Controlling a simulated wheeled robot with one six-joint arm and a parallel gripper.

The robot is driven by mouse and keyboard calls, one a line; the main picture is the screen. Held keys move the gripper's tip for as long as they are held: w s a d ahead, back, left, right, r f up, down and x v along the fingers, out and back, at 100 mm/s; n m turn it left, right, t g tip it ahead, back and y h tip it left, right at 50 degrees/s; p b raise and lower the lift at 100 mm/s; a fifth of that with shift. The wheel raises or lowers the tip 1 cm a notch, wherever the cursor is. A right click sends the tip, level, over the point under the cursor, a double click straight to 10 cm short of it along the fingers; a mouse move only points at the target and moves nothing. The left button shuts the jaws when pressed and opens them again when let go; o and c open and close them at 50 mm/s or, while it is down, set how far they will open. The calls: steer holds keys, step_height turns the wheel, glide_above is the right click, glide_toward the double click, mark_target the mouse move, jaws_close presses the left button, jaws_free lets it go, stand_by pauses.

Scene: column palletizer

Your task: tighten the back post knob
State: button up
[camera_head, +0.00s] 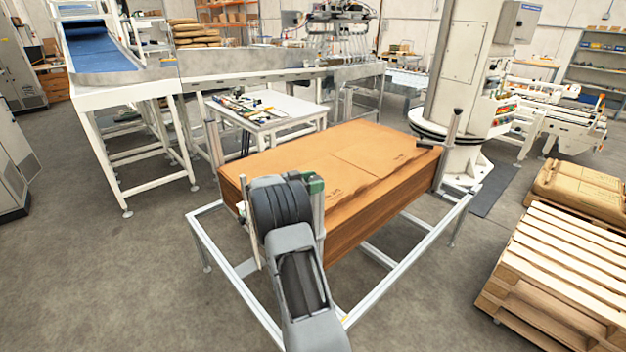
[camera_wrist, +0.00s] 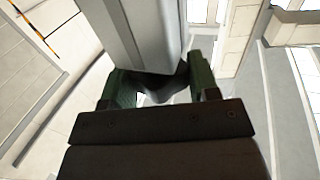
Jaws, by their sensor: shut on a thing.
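In the wrist view my gripper (camera_wrist: 160,78) has its two green fingers closed on a dark knob (camera_wrist: 170,88). The knob sits against a grey metal post (camera_wrist: 140,30), and part of it is hidden by the fingers and gripper body. In the head view my gripper (camera_head: 314,184) is at the near side of the brown cardboard stack, beside an upright metal post (camera_head: 319,215). The knob there is hidden behind my arm. Whether this is the back post cannot be told from these views.
The flat cardboard stack (camera_head: 330,165) rests on a light metal frame (camera_head: 400,262). Another post (camera_head: 447,150) with a black knob stands at its right. A tool table (camera_head: 270,110) is behind, and wooden pallets (camera_head: 560,265) are at the right. Grey floor is open at left.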

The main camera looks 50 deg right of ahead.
steer(key=shift+r+m+g, duration=0.2)
steer(key=shift+m+g, duration=0.1)
steer(key=shift+g, duration=0.1)
steer(key=o, duration=0.9)
steer(key=shift+f, duration=0.1)
steer(key=shift+w+a+f, duration=0.1)
steer(key=shift+w+a, duration=0.05)
steer(key=shift+a, duration=0.1)
steer(key=b+v, duration=0.2)
steer(key=v, duration=1.1)
steer(key=shift+w+r+b, duration=0.15)
steer(key=shift+r+b, duration=0.15)
steer(key=shift+b, duration=0.05)
